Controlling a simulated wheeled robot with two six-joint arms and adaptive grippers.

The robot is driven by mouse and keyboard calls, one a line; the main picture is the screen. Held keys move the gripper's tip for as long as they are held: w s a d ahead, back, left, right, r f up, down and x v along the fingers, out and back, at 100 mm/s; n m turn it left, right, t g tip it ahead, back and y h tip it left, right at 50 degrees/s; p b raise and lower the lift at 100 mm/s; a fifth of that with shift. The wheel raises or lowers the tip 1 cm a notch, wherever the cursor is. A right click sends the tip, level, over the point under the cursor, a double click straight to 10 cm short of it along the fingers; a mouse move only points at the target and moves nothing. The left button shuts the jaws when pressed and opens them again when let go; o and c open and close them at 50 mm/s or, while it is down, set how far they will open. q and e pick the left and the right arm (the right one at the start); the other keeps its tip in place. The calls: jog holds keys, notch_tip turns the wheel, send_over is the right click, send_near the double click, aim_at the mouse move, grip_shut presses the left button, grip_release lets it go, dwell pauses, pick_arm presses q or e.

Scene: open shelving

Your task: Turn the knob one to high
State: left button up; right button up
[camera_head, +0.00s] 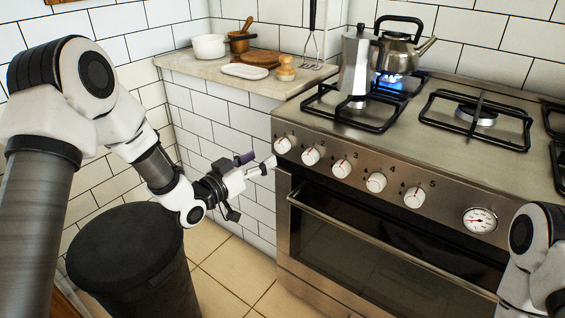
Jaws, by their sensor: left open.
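Knob one (282,146) is the leftmost white knob on the front panel of the steel stove (450,228). A red line shows on its face, but its exact setting is too small to read. My left gripper (268,163) is open, just left of and slightly below knob one. Its fingertips are close to the knob, and I cannot tell whether they touch it. My right arm shows at the lower right edge, with its gripper out of view.
Several more white knobs, including knob two (311,156), and a dial (480,220) line the panel. A moka pot (356,65) and a kettle (398,50) stand on top by a blue flame (392,82). A black bin (125,245) is below my left arm.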

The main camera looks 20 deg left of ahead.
aim_at(278, 147)
pick_arm(q)
jog(key=x, duration=0.7)
jog(key=shift+a+b, duration=0.1)
jog(key=shift+b, duration=0.3)
jog(key=shift+c, duration=0.3)
